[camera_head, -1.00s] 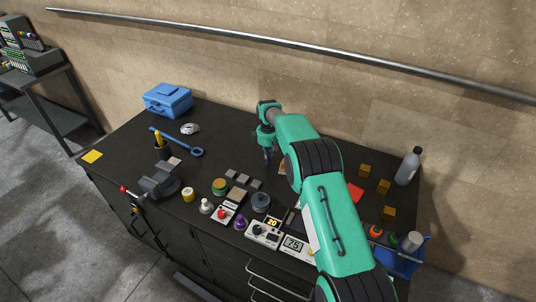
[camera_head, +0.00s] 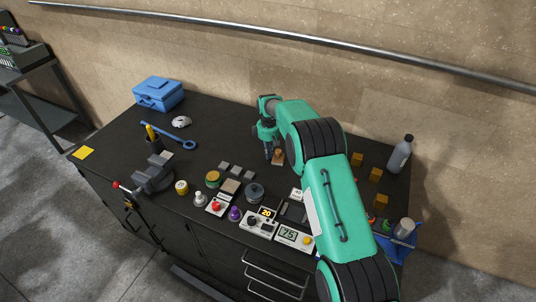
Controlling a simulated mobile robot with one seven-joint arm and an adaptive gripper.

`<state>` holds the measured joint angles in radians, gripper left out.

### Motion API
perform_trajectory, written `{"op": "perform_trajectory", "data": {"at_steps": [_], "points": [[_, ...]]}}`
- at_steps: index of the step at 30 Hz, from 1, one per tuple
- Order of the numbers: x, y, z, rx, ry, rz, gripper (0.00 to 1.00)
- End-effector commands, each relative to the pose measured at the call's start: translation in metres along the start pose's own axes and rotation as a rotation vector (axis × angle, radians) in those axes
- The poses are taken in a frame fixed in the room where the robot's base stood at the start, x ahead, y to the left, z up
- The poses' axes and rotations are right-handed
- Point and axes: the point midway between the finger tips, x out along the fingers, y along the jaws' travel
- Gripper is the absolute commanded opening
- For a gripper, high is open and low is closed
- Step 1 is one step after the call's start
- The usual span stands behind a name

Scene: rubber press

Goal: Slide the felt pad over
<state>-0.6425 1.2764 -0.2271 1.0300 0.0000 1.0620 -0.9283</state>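I cannot tell for sure which piece is the felt pad. A small brown-orange piece (camera_head: 278,157) lies on the dark bench top (camera_head: 220,128), just right of my gripper's tips. My arm hides part of the bench on the right.
A blue toolbox (camera_head: 158,95), a white mouse-shaped item (camera_head: 181,122) and a blue wrench (camera_head: 172,136) lie left. A vise (camera_head: 152,175) stands at the front left. Knobs and meters (camera_head: 258,223) line the front. Wooden cubes (camera_head: 375,174) and a bottle (camera_head: 400,154) stand right.

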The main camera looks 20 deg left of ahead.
Motion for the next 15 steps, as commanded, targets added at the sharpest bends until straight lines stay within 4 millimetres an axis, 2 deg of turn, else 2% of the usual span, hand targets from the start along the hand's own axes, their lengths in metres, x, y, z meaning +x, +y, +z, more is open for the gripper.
{"op": "perform_trajectory", "data": {"at_steps": [5, 15], "points": [[-0.001, 0.001, 0.007, 0.001, 0.000, 0.000, 0.00], [-0.001, 0.001, 0.040, 0.001, -0.001, -0.001, 0.00]]}}
